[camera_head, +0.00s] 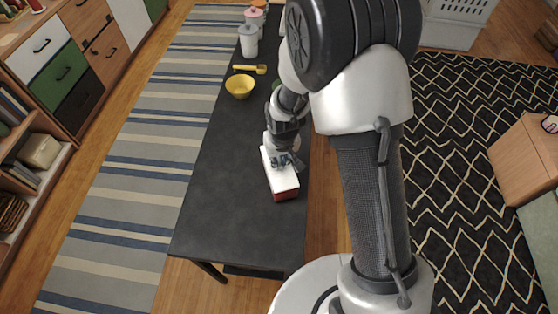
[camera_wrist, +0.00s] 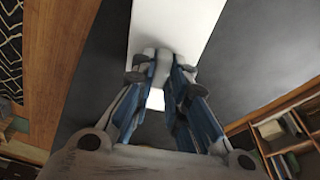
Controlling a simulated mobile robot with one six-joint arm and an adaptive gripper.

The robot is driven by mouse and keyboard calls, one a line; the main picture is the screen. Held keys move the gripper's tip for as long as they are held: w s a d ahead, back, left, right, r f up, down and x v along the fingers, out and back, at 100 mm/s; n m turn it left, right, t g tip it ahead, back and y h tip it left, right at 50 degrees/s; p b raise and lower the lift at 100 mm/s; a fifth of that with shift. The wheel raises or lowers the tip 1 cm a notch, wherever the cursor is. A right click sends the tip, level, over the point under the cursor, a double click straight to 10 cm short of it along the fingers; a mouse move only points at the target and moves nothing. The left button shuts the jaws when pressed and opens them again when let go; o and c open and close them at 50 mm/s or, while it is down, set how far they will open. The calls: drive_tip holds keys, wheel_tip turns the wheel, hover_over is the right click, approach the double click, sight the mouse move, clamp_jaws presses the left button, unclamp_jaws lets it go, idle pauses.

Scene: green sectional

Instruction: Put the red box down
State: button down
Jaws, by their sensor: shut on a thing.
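The red box (camera_head: 286,193) has a white top and a red side. It is at the dark table (camera_head: 215,205), toward the table's right edge in the head view. My gripper (camera_head: 285,162) is above the box and shut on it. In the wrist view the fingers (camera_wrist: 160,75) come together against the white top of the box (camera_wrist: 185,22). Whether the box's underside touches the table is hidden.
A yellow bowl (camera_head: 239,86), a yellow utensil (camera_head: 250,68) and a white lidded cup (camera_head: 248,40) stand farther back on the table. The table is bare left of and in front of the box. A striped rug (camera_head: 130,170) lies to the left.

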drive_tip(key=shift+f, duration=0.2)
drive_tip(key=c, duration=1.6)
unclamp_jaws()
drive_tip(key=s+d+r+p, duration=0.2)
drive_tip(key=s+r, duration=0.1)
drive_tip(key=r, duration=0.7)
drive_tip(key=s+d+r+p, duration=0.1)
drive_tip(key=s+r+p, duration=0.1)
drive_tip(key=r, duration=0.8)
drive_tip(key=s+d+r, duration=0.2)
drive_tip(key=s+r, duration=0.2)
drive_tip(key=s, duration=0.2)
drive_tip(key=s+d+r+m+t, duration=0.1)
drive_tip(key=s+d+r, duration=0.1)
drive_tip(key=s+r, duration=0.2)
drive_tip(key=s+d+r+m+t, duration=0.1)
drive_tip(key=s+d+r, duration=0.1)
drive_tip(key=s+r, duration=0.3)
drive_tip(key=shift+s+d+r, duration=0.1)
drive_tip(key=shift+s+d, duration=0.1)
drive_tip(key=shift+s, duration=0.85)
drive_tip(key=shift+s+d, duration=0.2)
drive_tip(key=shift+s, duration=0.8)
